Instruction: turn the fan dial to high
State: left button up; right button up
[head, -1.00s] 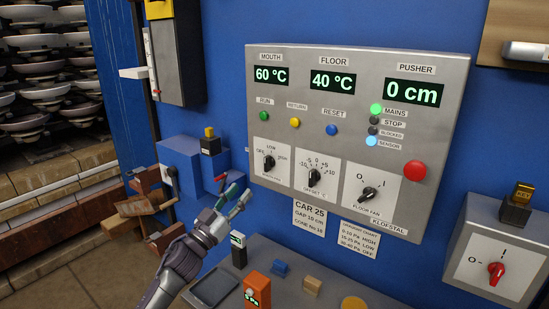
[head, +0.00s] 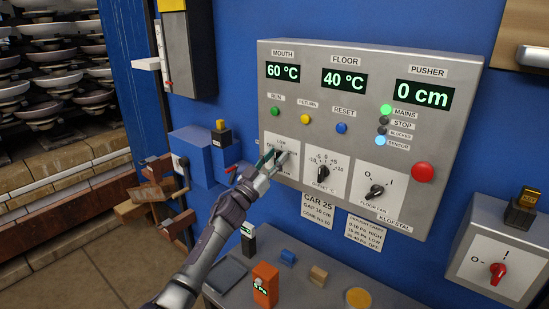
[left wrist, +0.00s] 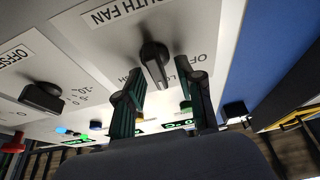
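The mouth fan dial (left wrist: 154,62) is a black knob on a white plate, under a label reading MOUTH FAN in part in the upside-down left wrist view. In the head view my left gripper (head: 274,160) covers this dial. In the left wrist view my left gripper (left wrist: 160,80) is open, with one dark ribbed finger on each side of the knob's lower end. No clear contact shows. The fingers partly hide the setting words, and I cannot tell the exact setting. The floor fan dial (head: 376,191), marked O and I, is at the panel's lower right. My right gripper is out of view.
The offset dial (head: 322,172) is just right of my left gripper. A red button (head: 423,172) and coloured buttons are on the grey panel (head: 300,52). Below, a desk holds an orange device (head: 265,287) and small blocks. A blue box (head: 200,155) juts out at left.

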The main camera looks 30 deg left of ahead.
pick_arm(q)
jog(key=c, duration=0.6)
jog(key=shift+s+r, duration=0.1)
jog(key=shift+s, duration=0.1)
grip_shut()
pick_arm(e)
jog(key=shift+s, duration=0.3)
pick_arm(q)
jog(key=shift+m, duration=0.5)
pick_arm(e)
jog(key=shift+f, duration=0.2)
pick_arm(q)
jog(key=m+h+b, duration=0.1)
jog(key=m, duration=0.2)
jog(key=shift+g+h, duration=0.3)
jog(key=shift+h, duration=0.1)
jog(key=m+h+b, duration=0.1)
jog(key=m, duration=0.3)
jog(key=shift+g+h, duration=0.4)
jog(key=m, duration=0.2)
jog(key=m+g+h, duration=0.1)
jog(key=m, duration=0.1)
jog(key=shift+d+h, duration=0.15)
jog(key=shift+h, duration=0.15)
jog(key=shift+m+g+h, duration=0.5)
jog(key=shift+m+g, duration=0.3)
jog(key=shift+m, duration=1.2)
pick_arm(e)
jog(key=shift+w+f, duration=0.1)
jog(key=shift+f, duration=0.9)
